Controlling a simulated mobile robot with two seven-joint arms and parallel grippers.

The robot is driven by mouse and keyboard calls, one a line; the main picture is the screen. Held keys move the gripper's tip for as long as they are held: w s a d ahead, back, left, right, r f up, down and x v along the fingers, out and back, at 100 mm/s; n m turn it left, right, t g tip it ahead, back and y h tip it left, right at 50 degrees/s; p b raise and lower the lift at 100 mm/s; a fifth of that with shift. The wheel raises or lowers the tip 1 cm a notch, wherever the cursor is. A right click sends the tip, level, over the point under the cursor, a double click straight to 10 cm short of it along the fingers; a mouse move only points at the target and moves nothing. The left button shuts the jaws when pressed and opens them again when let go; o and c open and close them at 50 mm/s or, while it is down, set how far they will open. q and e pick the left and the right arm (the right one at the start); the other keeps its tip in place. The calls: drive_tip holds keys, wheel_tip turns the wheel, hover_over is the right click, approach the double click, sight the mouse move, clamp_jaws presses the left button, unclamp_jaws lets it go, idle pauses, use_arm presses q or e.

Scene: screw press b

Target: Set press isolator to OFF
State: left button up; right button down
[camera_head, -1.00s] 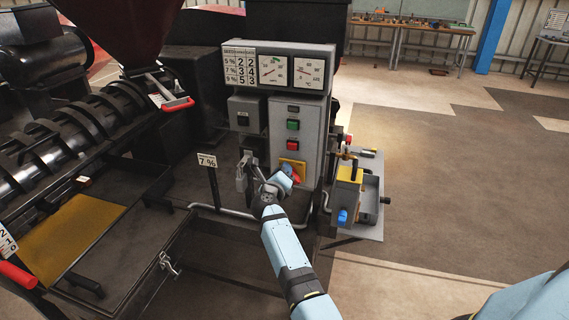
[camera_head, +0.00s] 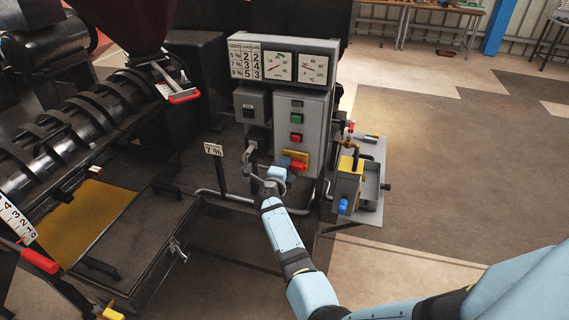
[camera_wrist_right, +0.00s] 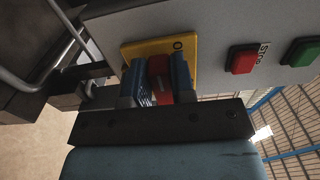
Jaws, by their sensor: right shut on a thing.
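The press isolator is a red handle (camera_wrist_right: 158,68) on a yellow plate (camera_wrist_right: 145,48) at the bottom of the grey control panel (camera_head: 302,120). The yellow plate also shows in the head view (camera_head: 300,155). My right gripper (camera_wrist_right: 160,88) is shut on the red handle, one blue finger on each side. An "O" mark shows on the plate near one finger. The fingers hide part of the handle, so its exact angle is hard to tell. My left gripper is not in view.
A red STOP button (camera_wrist_right: 243,59) and a green button (camera_wrist_right: 301,52) sit beside the plate. Gauges (camera_head: 296,67) top the panel. A grey box with a lever (camera_head: 252,105) stands left. A yellow unit with a blue knob (camera_head: 349,185) stands right, with open floor beyond.

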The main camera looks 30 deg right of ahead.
idle(0.4)
drive_tip(key=c, duration=1)
unclamp_jaws()
drive_tip(key=shift+o, duration=0.2)
